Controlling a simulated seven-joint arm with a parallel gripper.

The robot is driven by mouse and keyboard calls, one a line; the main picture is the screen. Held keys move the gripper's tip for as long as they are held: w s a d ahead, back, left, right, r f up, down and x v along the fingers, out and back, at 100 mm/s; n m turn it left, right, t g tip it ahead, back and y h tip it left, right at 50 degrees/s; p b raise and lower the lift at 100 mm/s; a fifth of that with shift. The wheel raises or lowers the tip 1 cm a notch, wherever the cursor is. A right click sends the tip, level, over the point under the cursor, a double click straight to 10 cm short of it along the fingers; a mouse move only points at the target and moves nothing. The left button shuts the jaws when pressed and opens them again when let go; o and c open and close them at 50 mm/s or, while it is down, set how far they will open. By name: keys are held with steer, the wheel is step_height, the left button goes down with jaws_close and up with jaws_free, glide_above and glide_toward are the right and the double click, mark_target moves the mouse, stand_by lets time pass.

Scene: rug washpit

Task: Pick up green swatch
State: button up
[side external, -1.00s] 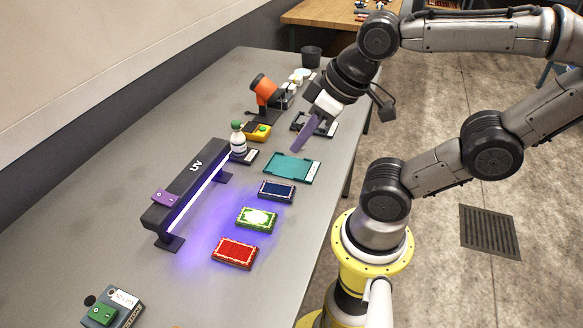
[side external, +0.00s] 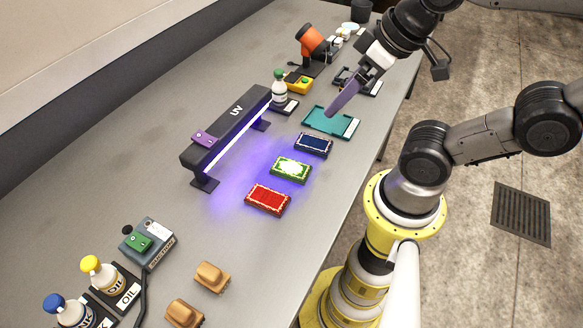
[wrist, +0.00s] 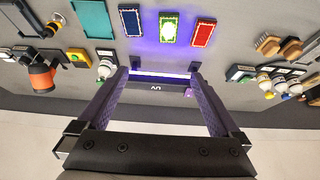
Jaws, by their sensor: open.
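The green swatch (side external: 291,168) is a small block with a pale, brightly lit centre and a patterned border. It lies flat on the grey table between the red swatch (side external: 268,199) and the dark blue swatch (side external: 314,144). In the wrist view the green swatch (wrist: 171,27) is near the top, beyond the fingertips, fully visible. My gripper (side external: 330,113) is open and empty, with purple fingers. In the side view its tips appear over the teal tray (side external: 350,128), apart from the green swatch. The wrist view shows my gripper (wrist: 158,75) with its fingers wide apart.
A UV lamp bar (side external: 228,127) stands beside the swatches, with a purple block (side external: 205,138) on it. A white bottle (side external: 279,91), a yellow box (side external: 298,84) and an orange device (side external: 313,40) stand farther back.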

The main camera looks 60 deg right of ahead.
steer(key=w+f+g, duration=0.1)
steer(key=w+g, duration=0.1)
steer(key=w, duration=0.4)
steer(key=n+g, duration=0.1)
steer(key=g, duration=0.3)
glide_above(291, 167)
step_height(291, 167, down, 7)
steer(key=f, duration=0.8)
steer(key=shift+s+a+f, duration=0.1)
steer(key=shift+a+f, duration=0.1)
steer(key=shift+a, duration=0.05)
steer(key=shift+d+f, duration=0.15)
steer(key=shift+f, duration=1.25)
steer(key=shift+d+f, duration=0.1)
steer(key=shift+f, duration=1.25)
steer(key=c, duration=1.4)
steer(key=shift+r, duration=0.15)
